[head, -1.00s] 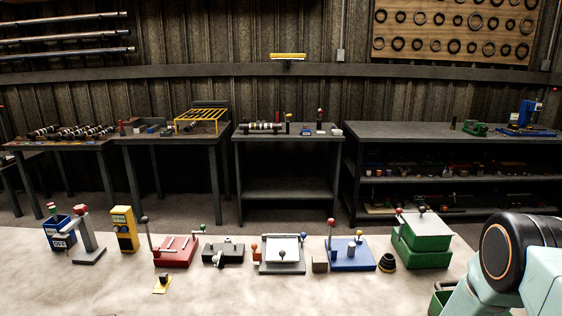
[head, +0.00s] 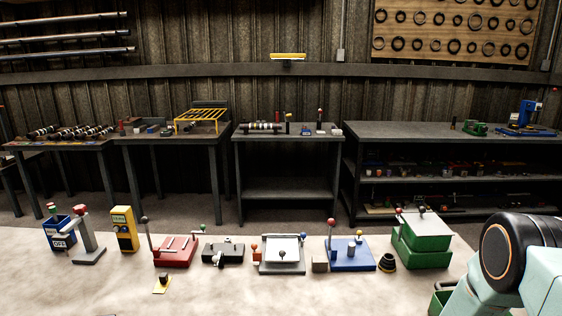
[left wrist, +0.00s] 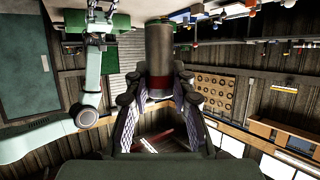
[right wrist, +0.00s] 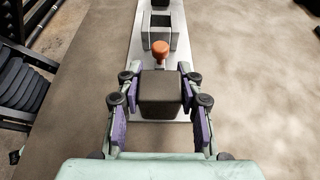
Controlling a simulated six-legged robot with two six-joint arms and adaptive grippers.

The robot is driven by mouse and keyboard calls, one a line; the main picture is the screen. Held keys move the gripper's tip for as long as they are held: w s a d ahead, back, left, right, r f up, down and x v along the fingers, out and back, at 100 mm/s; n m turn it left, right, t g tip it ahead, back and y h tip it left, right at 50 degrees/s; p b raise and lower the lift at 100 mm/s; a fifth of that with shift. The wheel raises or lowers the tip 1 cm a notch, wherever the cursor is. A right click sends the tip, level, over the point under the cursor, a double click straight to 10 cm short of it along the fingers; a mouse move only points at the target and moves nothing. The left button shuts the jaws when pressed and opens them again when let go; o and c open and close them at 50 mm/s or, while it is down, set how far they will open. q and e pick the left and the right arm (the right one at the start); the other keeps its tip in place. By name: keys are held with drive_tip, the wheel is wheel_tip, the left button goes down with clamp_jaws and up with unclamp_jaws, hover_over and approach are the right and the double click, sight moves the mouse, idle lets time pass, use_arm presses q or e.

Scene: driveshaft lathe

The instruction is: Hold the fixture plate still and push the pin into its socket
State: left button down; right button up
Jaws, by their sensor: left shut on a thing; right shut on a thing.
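In the right wrist view my right gripper (right wrist: 160,100) is shut on a dark brown block (right wrist: 160,90), with a finger on each side. The block is over the near end of a long pale plate (right wrist: 143,45). Just beyond it is an orange ball knob (right wrist: 160,48), then a grey block with a dark opening (right wrist: 160,19). In the left wrist view my left gripper (left wrist: 158,90) is shut on a dark grey cylinder (left wrist: 159,50) with a dull red band at its lower end. I cannot tell whether the cylinder touches anything beyond the fingers. Neither gripper shows in the head view.
The head view shows a pale bench top (head: 110,290) with a row of devices: a red fixture (head: 175,251), a blue fixture (head: 350,256), green boxes (head: 422,243) and a yellow meter (head: 124,229). The bench front is mostly clear. My mint arm fills the lower right.

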clamp_jaws()
drive_tip(key=shift+s+f+b, duration=0.2)
drive_tip(key=shift+f+b, duration=0.05)
drive_tip(key=shift+b, duration=0.05)
idle(1.3)
